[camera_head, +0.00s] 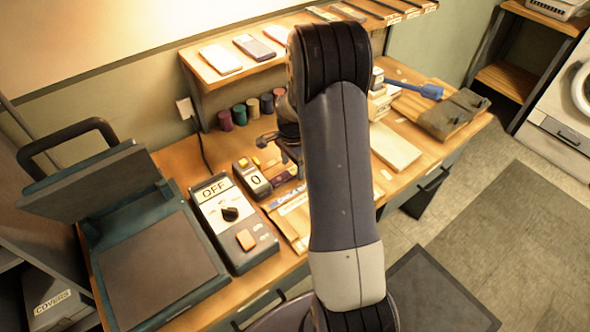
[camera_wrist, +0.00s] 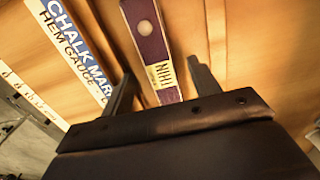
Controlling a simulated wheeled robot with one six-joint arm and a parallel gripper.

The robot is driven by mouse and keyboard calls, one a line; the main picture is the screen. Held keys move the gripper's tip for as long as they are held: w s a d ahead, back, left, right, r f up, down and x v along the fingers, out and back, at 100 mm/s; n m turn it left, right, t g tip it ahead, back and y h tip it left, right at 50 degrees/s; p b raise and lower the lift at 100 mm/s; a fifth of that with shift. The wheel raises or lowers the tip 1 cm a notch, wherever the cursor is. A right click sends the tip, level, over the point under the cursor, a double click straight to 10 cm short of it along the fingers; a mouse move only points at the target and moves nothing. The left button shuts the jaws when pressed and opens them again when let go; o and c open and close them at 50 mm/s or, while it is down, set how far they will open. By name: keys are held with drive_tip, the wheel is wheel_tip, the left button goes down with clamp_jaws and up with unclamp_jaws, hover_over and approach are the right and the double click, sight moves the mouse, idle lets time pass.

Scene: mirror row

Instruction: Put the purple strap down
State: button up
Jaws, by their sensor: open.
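The purple strap (camera_wrist: 147,35) shows in the wrist view, with a pale round spot and a cream printed label near its lower end. It appears to lie on the wooden bench top (camera_wrist: 240,50). My gripper (camera_wrist: 161,70) is open, with one finger on each side of the strap's labelled end and gaps between. The strap's far end is cut off by the frame edge. In the head view my gripper (camera_head: 287,148) is low over the bench, partly hidden by my arm. A small purple piece (camera_head: 283,178) shows below it; I cannot tell whether it is the strap.
A chalk marker and hem gauge strip (camera_wrist: 72,45) lies left of the strap. A control box reading OFF (camera_head: 232,222), a small device reading 0 (camera_head: 252,179) and a press (camera_head: 155,265) stand left. Several coloured spools (camera_head: 252,107) stand behind.

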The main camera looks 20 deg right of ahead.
drive_tip(key=shift+f, duration=0.65)
drive_tip(key=shift+c, duration=0.5)
drive_tip(key=c, duration=1.1)
